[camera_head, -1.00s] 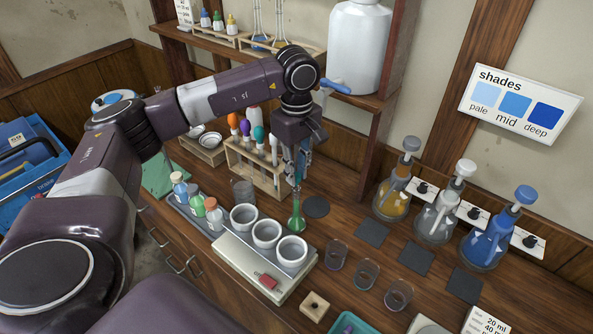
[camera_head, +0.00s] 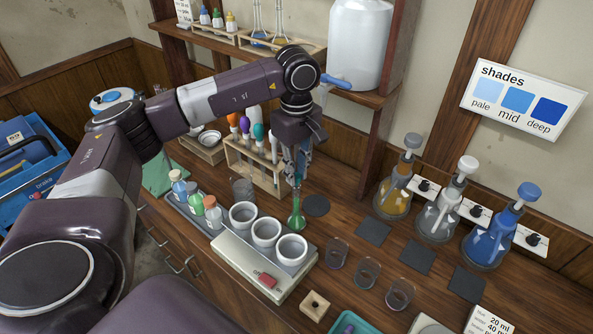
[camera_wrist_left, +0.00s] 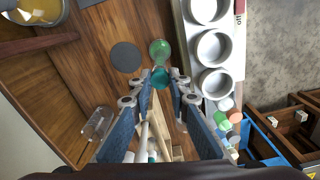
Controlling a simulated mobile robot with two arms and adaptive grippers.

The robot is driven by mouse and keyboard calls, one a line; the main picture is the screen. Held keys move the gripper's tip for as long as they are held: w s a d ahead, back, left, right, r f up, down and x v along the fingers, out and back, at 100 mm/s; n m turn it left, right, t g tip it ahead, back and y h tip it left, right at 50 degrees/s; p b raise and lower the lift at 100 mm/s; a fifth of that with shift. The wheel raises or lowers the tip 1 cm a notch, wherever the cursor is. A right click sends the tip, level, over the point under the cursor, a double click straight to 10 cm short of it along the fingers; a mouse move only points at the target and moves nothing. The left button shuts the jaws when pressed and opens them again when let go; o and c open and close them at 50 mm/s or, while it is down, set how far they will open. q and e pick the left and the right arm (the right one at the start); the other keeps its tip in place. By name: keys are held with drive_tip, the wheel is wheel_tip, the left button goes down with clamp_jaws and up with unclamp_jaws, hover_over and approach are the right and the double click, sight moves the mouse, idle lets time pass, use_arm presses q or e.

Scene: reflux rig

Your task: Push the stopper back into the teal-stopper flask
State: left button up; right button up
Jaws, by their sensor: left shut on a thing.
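The flask (camera_head: 296,221) is a small conical one with green liquid, standing on the wooden bench right of the white cups. It also shows in the left wrist view (camera_wrist_left: 160,49). Its teal stopper (camera_wrist_left: 160,76) is between the fingertips of my left gripper (camera_wrist_left: 160,84). My left gripper (camera_head: 297,178) points down directly over the flask and is shut on the stopper. The fingers hide part of the stopper and the flask's neck, so I cannot tell how deep the stopper sits. My right gripper is not in view.
Three white cups (camera_head: 266,231) stand close left of the flask, on a grey plate. A rack (camera_head: 266,180) with coloured-top droppers is behind. A dark round mat (camera_head: 316,205) lies right of the flask. Clear glasses (camera_head: 367,272) and stoppered bottles (camera_head: 489,238) stand further right.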

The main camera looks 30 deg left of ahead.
use_arm(q)
drive_tip(key=shift+f, duration=0.15)
idle(0.4)
drive_tip(key=shift+f+b, duration=0.35)
drive_tip(key=shift+b, duration=0.15)
drive_tip(key=o, duration=0.8)
wheel_tip(320, 180, up, 12)
idle(0.5)
